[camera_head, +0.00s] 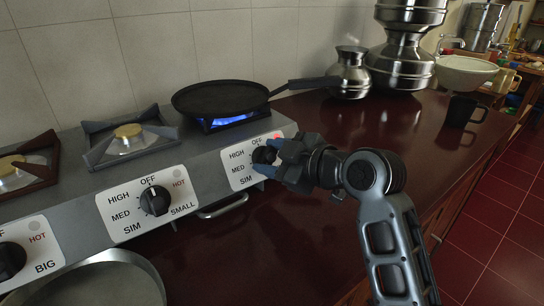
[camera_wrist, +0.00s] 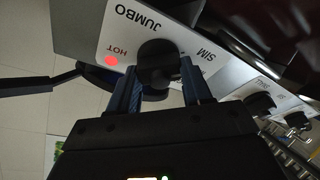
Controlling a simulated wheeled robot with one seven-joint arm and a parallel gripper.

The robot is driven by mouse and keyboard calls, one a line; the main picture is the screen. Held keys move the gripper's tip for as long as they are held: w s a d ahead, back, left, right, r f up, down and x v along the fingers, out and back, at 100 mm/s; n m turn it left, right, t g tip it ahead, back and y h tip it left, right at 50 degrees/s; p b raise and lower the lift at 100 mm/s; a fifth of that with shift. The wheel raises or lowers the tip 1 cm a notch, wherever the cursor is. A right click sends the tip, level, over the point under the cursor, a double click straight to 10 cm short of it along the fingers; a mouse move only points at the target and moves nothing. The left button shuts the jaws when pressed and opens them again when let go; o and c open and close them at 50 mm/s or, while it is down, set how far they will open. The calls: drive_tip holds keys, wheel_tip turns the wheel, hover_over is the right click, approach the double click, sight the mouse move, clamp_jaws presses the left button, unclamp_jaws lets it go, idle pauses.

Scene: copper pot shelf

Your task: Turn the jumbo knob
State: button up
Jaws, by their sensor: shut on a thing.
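The jumbo knob (camera_head: 264,155) is a black dial on a white plate at the right end of the stove's front panel. In the wrist view the jumbo knob (camera_wrist: 157,58) sits beside the printed word JUMBO and a lit red HOT lamp (camera_wrist: 111,60). My gripper (camera_head: 270,158) is shut on this knob. In the wrist view its blue fingers (camera_wrist: 158,80) stand on either side of the knob. A blue flame (camera_head: 228,119) burns under the black pan at the back right.
The black flat pan (camera_head: 225,97) sits on the burner, its handle reaching right over the counter. The small knob (camera_head: 155,200) and big knob (camera_head: 8,261) are to the left. Metal pots (camera_head: 349,75) and a dark mug (camera_head: 463,111) stand on the red counter (camera_head: 330,122).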

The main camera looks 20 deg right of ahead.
drive_tip(key=shift+m, duration=0.3)
drive_tip(key=m+h+p, duration=0.1)
drive_tip(key=m+p, duration=0.2)
drive_tip(key=m, duration=0.1)
drive_tip(key=shift+r+t, duration=0.15)
drive_tip(key=shift+t, duration=0.25)
drive_tip(key=m+h+p, duration=0.1)
drive_tip(key=m+p, duration=0.3)
drive_tip(key=shift+m, duration=0.3)
drive_tip(key=m+h+p, duration=0.1)
drive_tip(key=m+p, duration=0.4)
drive_tip(key=shift+r+t+h, duration=0.1)
drive_tip(key=shift+t+h, duration=0.2)
drive_tip(key=shift+h, duration=0.1)
drive_tip(key=m+h+p, duration=0.1)
drive_tip(key=m+p, duration=0.2)
drive_tip(key=m, duration=0.2)
drive_tip(key=m+p, duration=0.1)
drive_tip(key=m, duration=0.1)
drive_tip(key=m+h+p, duration=0.1)
drive_tip(key=m, duration=0.1)
drive_tip(key=shift+f+g, duration=0.25)
drive_tip(key=shift+g, duration=0.15)
drive_tip(key=m+g+p, duration=0.1)
drive_tip(key=m, duration=0.4)
drive_tip(key=shift+h, duration=0.4)
drive_tip(key=shift+f+m, duration=0.1)
drive_tip(key=shift+m, duration=0.2)
